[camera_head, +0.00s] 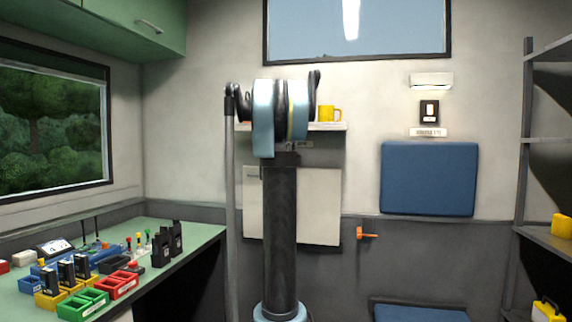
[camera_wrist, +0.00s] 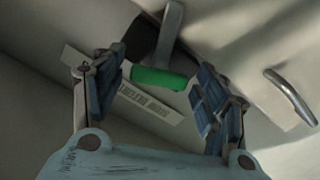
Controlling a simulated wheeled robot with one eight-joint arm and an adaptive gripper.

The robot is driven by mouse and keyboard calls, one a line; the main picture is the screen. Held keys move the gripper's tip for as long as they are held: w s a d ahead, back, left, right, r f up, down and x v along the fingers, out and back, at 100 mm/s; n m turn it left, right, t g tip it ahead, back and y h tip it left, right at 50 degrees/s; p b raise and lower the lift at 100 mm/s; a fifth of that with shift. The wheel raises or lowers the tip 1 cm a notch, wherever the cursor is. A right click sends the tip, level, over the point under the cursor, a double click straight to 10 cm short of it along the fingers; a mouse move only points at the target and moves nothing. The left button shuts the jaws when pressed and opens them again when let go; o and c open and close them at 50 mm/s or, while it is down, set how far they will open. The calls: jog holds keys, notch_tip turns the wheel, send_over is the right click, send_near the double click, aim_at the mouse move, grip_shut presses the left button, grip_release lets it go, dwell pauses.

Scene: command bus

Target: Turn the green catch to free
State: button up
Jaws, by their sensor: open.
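The green catch (camera_wrist: 160,79) shows in the wrist view as a short green grip on the end of a grey lever (camera_wrist: 170,32). My gripper (camera_wrist: 163,92) is open, with one blue-padded finger on each side of the catch in the picture. The catch appears between and beyond the fingertips, and I see no finger touching it. A pale label strip (camera_wrist: 150,108) with dark print lies beside the catch, its words unreadable to me. In the head view I cannot make out the catch or my fingertips.
A metal bar handle (camera_wrist: 290,96) is right of my fingers in the wrist view. The head view shows a green overhead cabinet (camera_head: 135,22), a shelf with a yellow mug (camera_head: 328,113), an orange wall handle (camera_head: 367,235) and a crowded workbench (camera_head: 186,232).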

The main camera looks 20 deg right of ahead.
jog(key=c, duration=1.1)
jog(key=shift+n, duration=0.4)
jog(key=n, duration=0.2)
jog(key=shift+w+a+n, duration=0.1)
jog(key=shift+n, duration=0.3)
jog(key=n, duration=0.3)
jog(key=shift+a+f+n, duration=0.1)
jog(key=shift+n, duration=0.2)
jog(key=n, duration=0.6)
jog(key=shift+f, duration=0.2)
